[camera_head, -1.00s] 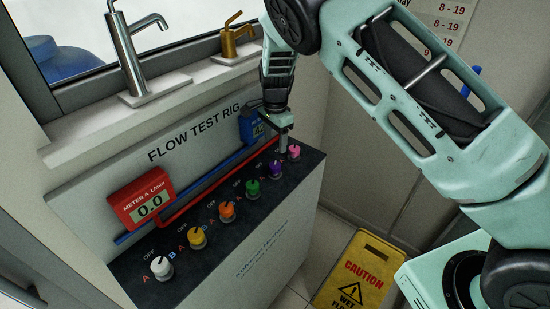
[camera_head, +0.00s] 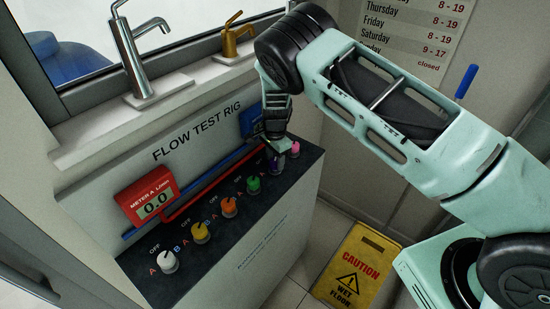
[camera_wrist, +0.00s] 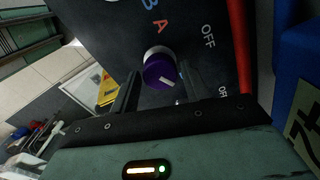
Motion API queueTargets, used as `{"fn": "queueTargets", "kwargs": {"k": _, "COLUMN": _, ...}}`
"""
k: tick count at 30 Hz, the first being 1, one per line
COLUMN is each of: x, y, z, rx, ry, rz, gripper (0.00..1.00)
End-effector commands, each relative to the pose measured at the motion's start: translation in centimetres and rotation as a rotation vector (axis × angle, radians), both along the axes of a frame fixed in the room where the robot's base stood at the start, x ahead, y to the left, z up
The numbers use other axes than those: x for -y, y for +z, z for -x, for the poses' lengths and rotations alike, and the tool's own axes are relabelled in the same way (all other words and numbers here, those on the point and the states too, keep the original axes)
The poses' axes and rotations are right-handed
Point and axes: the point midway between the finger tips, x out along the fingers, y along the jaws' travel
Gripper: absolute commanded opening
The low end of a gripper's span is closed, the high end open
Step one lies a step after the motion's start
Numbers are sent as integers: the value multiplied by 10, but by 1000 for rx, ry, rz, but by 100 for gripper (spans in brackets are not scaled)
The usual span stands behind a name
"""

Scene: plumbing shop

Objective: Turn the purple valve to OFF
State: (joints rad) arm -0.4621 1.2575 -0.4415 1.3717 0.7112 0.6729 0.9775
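The purple valve (camera_head: 276,163) is a round knob on the dark top of the flow test rig, between the green and pink knobs. In the wrist view the purple valve (camera_wrist: 158,70) shows a white pointer line aimed to the lower right, away from the red A; OFF is printed to its upper right. My gripper (camera_head: 279,149) is right above the valve and partly covers it in the head view. In the wrist view my gripper (camera_wrist: 161,88) has its two fingers apart, one on each side of the knob. Contact with the knob cannot be told.
Green (camera_head: 253,185), orange (camera_head: 229,206), yellow (camera_head: 200,232), white (camera_head: 168,262) and pink (camera_head: 295,148) knobs share the panel. A red meter (camera_head: 148,201) reading 0.0 and a blue meter (camera_head: 250,120) stand behind. A yellow caution sign (camera_head: 356,265) is on the floor.

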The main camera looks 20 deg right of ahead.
Motion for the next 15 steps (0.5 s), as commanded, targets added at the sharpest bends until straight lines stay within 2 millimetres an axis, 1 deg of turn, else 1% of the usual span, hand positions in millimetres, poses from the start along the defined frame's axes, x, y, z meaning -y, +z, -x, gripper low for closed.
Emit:
{"fn": "queueTargets", "kwargs": {"k": 1, "x": 0, "y": 0, "z": 0, "rx": 0, "ry": 0, "rz": 0, "gripper": 31}}
{"fn": "queueTargets", "kwargs": {"k": 3, "x": 0, "y": 0, "z": 0, "rx": 0, "ry": 0, "rz": 0, "gripper": 14}}
{"fn": "queueTargets", "kwargs": {"k": 10, "x": 0, "y": 0, "z": 0, "rx": 0, "ry": 9, "rz": 0, "gripper": 14}}
{"fn": "queueTargets", "kwargs": {"k": 15, "x": 0, "y": -1, "z": -1, "rx": 2, "ry": 54, "rz": -1, "gripper": 15}}
